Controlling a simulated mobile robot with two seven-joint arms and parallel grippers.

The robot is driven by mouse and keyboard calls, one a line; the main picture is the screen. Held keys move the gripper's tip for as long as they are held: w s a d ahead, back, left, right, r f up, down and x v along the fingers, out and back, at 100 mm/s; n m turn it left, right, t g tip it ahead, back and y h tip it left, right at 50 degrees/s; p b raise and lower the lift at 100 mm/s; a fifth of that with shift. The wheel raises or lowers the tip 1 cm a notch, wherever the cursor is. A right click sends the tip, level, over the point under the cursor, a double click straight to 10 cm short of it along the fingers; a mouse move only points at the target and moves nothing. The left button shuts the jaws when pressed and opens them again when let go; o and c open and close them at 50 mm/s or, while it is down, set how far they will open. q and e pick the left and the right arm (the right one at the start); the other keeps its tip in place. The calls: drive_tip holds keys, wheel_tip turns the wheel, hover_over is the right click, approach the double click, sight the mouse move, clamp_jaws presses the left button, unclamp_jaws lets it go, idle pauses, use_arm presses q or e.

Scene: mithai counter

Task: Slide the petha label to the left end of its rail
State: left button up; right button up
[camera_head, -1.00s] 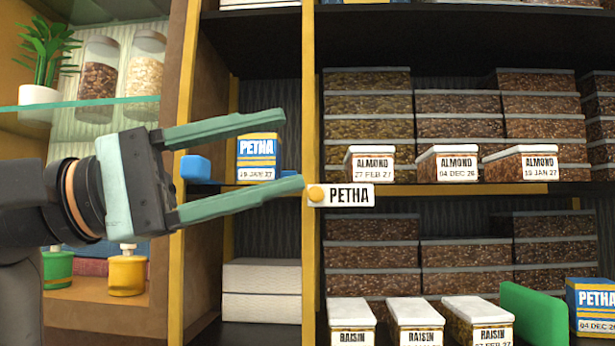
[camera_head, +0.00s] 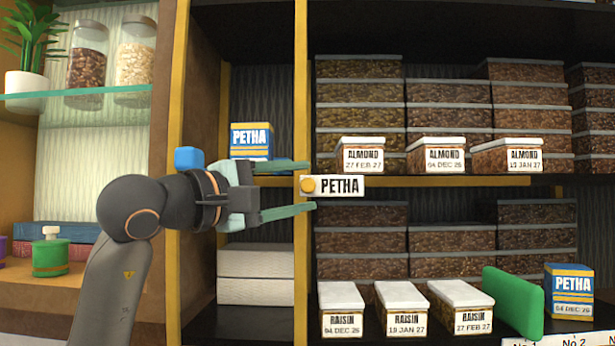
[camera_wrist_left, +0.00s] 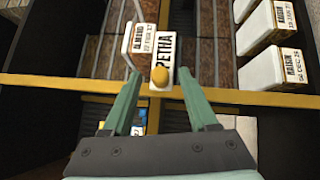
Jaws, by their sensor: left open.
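The petha label (camera_head: 341,186) is a white plate with black letters and an orange knob at its left end. It sits on the yellow shelf-edge rail (camera_head: 450,181), its knob end in front of the upright post. My left gripper (camera_head: 311,186) is open, its two fingers above and below the knob in the head view. In the left wrist view, the label (camera_wrist_left: 164,55) and knob lie between the spread fingertips (camera_wrist_left: 160,84). I cannot tell whether the fingers touch it. My right gripper is not in view.
A blue block (camera_head: 188,158) shows at the rail's left, behind my wrist. A petha box (camera_head: 251,141) stands on the shelf left of the post. Almond boxes (camera_head: 440,157) stand right, raisin boxes (camera_head: 400,309) below. A green divider (camera_head: 513,302) stands by another petha box (camera_head: 572,290).

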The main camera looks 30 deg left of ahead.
sight(332, 186)
use_arm(q)
drive_tip(key=shift+x, duration=1.15)
clamp_jaws()
idle(0.6)
